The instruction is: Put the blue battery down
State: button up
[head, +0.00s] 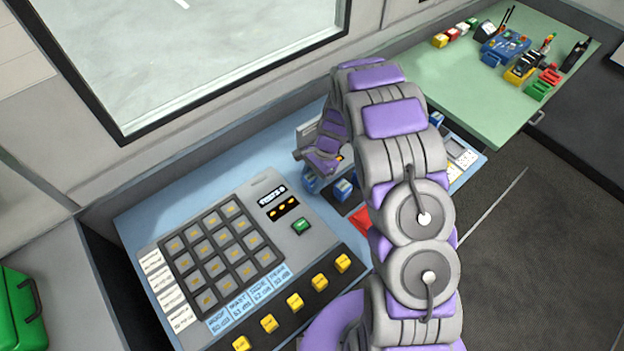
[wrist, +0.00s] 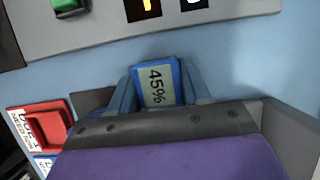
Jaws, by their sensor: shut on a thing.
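A blue battery (wrist: 158,84) with a pale label reading 45% shows in the middle of the wrist view. My gripper (wrist: 160,92) is shut on it, with a finger at each side. Its lower part is hidden behind the gripper body. In the head view, my gripper (head: 322,160) hangs low over the blue console, left of my arm. Small blue blocks (head: 343,189) show just below it there; I cannot tell which of them is the held one. Whether the battery touches the surface is unclear.
A grey keypad panel (head: 300,249) with a green button and yellow buttons lies to the left. A red button block (wrist: 42,124) is left of the gripper in the wrist view. A green table (head: 455,85) with several tools stands at the back right.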

jog(key=o, duration=1.2)
jog(key=shift+d, duration=0.25)
jog(key=shift+c, duration=0.2)
jog(key=p+v, duration=0.2)
jog(key=v, duration=1)
jog(key=shift+p, duration=0.4)
jog(key=shift+s+a+r, duration=0.1)
jog(key=shift+r, duration=0.1)
